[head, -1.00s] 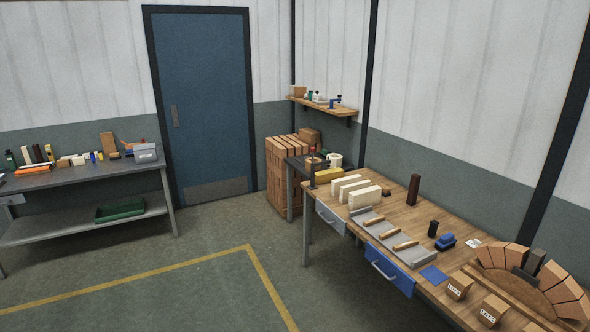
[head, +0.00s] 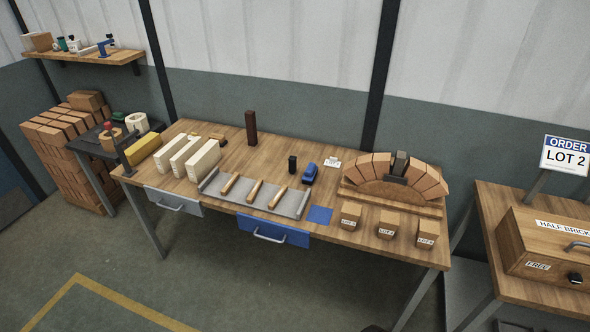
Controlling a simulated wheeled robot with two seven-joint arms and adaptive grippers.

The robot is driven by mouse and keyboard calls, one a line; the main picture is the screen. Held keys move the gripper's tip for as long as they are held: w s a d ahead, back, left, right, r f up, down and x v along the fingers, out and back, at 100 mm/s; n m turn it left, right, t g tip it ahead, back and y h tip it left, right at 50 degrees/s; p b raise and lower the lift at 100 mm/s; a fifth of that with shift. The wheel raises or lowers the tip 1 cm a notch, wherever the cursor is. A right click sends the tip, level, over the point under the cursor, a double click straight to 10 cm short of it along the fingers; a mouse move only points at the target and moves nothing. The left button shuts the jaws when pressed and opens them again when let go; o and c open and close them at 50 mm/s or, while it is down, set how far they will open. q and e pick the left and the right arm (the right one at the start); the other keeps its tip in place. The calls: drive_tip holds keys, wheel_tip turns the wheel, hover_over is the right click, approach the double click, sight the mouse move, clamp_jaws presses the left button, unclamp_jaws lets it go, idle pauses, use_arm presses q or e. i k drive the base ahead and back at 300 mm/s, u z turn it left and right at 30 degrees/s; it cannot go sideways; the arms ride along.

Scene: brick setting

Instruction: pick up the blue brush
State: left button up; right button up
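A small blue object that looks like the blue brush (head: 309,173) lies on the wooden workbench (head: 330,238), right of a short black cylinder and behind a flat blue square. Its bristles are too small to make out. Neither of my grippers shows in the head view.
A grey tray with wooden-handled tools (head: 255,196), cream blocks (head: 195,157), a dark upright block (head: 251,128), a black cylinder (head: 292,164), a blue square (head: 320,215), a brick arch (head: 395,175) and several lot boxes (head: 388,226) share the bench. Open floor lies in front.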

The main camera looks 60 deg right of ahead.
sight(309, 176)
drive_tip(key=u, duration=0.45)
drive_tip(key=i, duration=1)
drive_tip(key=z, duration=2.75)
